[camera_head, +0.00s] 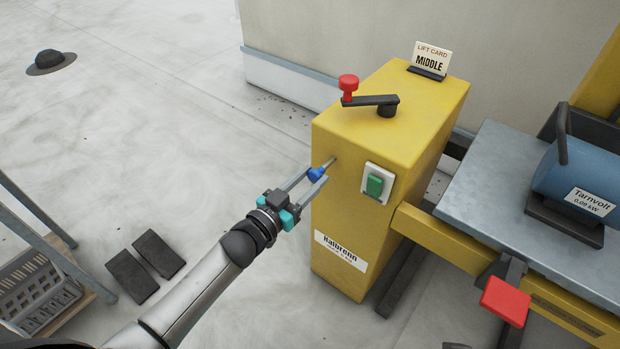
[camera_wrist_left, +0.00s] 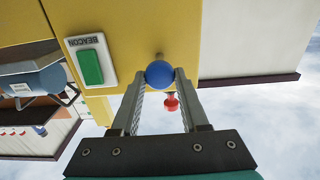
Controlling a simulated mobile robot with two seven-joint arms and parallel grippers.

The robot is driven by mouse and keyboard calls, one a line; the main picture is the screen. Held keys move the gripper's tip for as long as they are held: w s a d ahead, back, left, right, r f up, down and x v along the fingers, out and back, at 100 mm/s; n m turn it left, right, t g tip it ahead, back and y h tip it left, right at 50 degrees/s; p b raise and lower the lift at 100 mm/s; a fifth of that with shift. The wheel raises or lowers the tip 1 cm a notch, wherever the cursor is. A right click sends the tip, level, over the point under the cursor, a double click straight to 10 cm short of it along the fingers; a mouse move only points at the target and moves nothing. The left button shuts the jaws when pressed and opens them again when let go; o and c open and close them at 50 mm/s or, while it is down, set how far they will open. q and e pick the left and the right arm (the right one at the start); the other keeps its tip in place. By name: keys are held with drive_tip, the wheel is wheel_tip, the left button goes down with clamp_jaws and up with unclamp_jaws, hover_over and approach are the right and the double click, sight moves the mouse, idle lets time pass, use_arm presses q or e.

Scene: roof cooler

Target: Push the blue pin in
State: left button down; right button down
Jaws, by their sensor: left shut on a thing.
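The blue pin (camera_head: 316,174) has a round blue knob on a thin metal shaft. The shaft sticks out from the left face of the yellow box (camera_head: 345,240), with a short length visible between knob and box. My left gripper (camera_head: 318,178) is shut on the knob, one finger on each side. In the left wrist view the blue knob (camera_wrist_left: 160,74) sits between my fingertips (camera_wrist_left: 160,78), in front of the yellow face. How far the shaft reaches into the box is hidden. My right gripper is not in view.
A green button (camera_head: 375,185) is right of the pin on the box. A crank with a red knob (camera_head: 348,84) and a "MIDDLE" lift card (camera_head: 431,59) are on top. A red pedal (camera_head: 506,300) and a blue motor (camera_head: 583,175) on a grey platform are at right.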

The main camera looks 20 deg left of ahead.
sight(322, 168)
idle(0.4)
use_arm(q)
drive_tip(key=x, duration=0.3)
drive_tip(key=shift+w+d, duration=0.1)
drive_tip(key=shift+w, duration=0.25)
drive_tip(key=shift+r, duration=0.1)
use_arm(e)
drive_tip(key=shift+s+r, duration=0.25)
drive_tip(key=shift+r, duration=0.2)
use_arm(q)
drive_tip(key=shift+c, duration=2.2)
unclamp_jaws()
drive_tip(key=shift+w+d, duration=0.1)
drive_tip(key=shift+w, duration=0.05)
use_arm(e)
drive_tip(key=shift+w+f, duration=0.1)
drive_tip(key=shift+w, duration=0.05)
